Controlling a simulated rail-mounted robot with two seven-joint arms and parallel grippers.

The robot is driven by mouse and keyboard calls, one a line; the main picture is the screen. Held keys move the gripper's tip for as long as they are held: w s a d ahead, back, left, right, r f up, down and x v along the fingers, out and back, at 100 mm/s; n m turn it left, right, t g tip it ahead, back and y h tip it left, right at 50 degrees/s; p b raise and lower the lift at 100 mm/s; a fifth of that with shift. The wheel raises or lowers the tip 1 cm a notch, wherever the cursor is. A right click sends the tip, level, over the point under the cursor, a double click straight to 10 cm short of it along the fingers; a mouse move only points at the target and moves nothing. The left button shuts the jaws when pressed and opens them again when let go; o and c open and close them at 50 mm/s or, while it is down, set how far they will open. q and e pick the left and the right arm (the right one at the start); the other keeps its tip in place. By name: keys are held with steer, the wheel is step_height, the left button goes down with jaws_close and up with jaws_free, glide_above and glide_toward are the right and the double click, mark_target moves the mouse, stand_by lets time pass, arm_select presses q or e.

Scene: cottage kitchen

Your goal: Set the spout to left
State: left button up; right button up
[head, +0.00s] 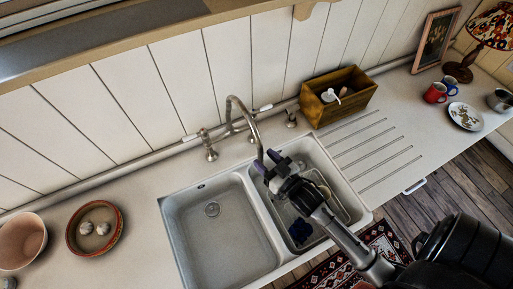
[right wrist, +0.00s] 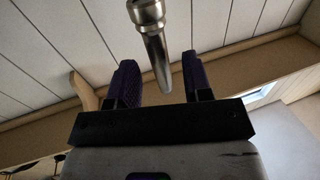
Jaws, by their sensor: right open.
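The curved metal spout (head: 231,101) of the tap rises behind the double sink, and its downturned end hangs over the right basin side. In the right wrist view the spout's end (right wrist: 156,55) appears between the two purple-padded fingers. My right gripper (head: 266,162) is open at the spout's lower end, over the right basin; one finger lies on each side of the spout in the wrist view. I cannot tell whether either finger touches it. My left gripper is not in view.
The left basin (head: 213,235) is empty; the right basin (head: 335,190) holds a rack and a dark blue cloth (head: 300,230). Tap handles (head: 209,150) flank the spout. A wooden box (head: 350,92) stands behind the drainer. Bowls (head: 94,228) sit at left.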

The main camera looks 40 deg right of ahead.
steer(key=shift+w+p, duration=0.35)
steer(key=shift+w, duration=1.8)
steer(key=shift+c, duration=0.4)
jaws_close()
